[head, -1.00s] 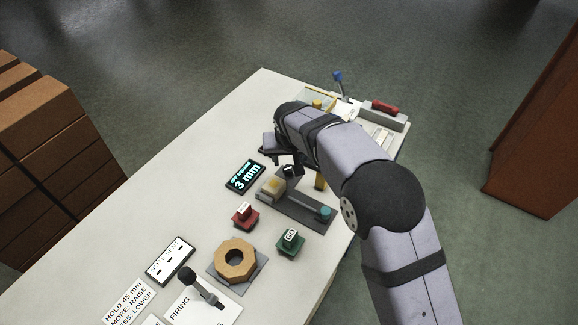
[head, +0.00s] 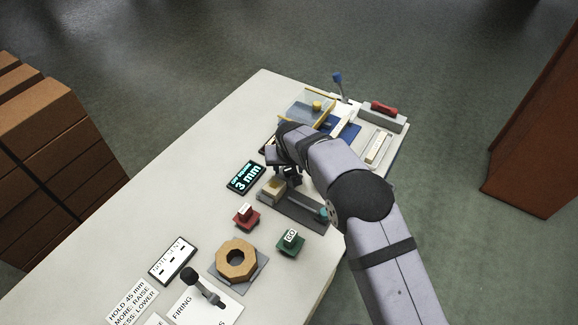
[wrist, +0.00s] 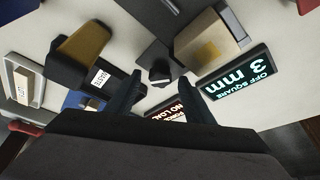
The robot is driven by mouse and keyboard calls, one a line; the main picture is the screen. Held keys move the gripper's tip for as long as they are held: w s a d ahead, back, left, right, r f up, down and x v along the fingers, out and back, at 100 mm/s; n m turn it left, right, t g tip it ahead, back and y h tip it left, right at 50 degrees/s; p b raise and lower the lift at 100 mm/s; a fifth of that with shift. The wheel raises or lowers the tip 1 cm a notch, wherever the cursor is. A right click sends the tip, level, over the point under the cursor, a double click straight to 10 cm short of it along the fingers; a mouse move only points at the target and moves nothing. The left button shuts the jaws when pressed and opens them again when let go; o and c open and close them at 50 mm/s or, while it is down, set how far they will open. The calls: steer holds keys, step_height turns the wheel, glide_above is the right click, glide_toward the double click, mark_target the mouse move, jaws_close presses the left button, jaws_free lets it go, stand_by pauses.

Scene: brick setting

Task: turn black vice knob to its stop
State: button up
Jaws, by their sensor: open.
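The black vice knob (wrist: 159,72) shows in the wrist view between and just beyond my fingertips. In the head view the knob is mostly hidden by my gripper (head: 284,165). The grey vice (head: 300,208) holds a pale tan block (head: 271,191), which also shows in the wrist view (wrist: 213,46). My gripper (wrist: 158,92) is open, with one finger on each side of the knob's near side. I cannot tell whether either finger touches it. A display (head: 245,177) reads "OFF SQUARE 3 mm".
A red button (head: 245,216) and a green GO button (head: 290,242) stand near the vice. A dark-and-yellow part (wrist: 85,48) stands left of the knob in the wrist view. An octagonal nut-like part (head: 237,259) and lever (head: 200,285) are nearer. The table's left side is clear.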

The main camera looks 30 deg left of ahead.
steer(key=shift+f, duration=0.1)
steer(key=shift+c, duration=0.3)
steer(key=c, duration=1)
steer(key=shift+n, duration=0.4)
steer(key=n+g+y, duration=0.1)
steer(key=n, duration=0.2)
steer(key=shift+w+f+b, duration=0.1)
steer(key=shift+w+b, duration=0.05)
steer(key=shift+b, duration=0.25)
steer(key=shift+d+n+g+y+b, duration=0.1)
steer(key=shift+n+g+y+b, duration=0.2)
steer(key=shift+n+b, duration=0.5)
steer(key=shift+n, duration=0.4)
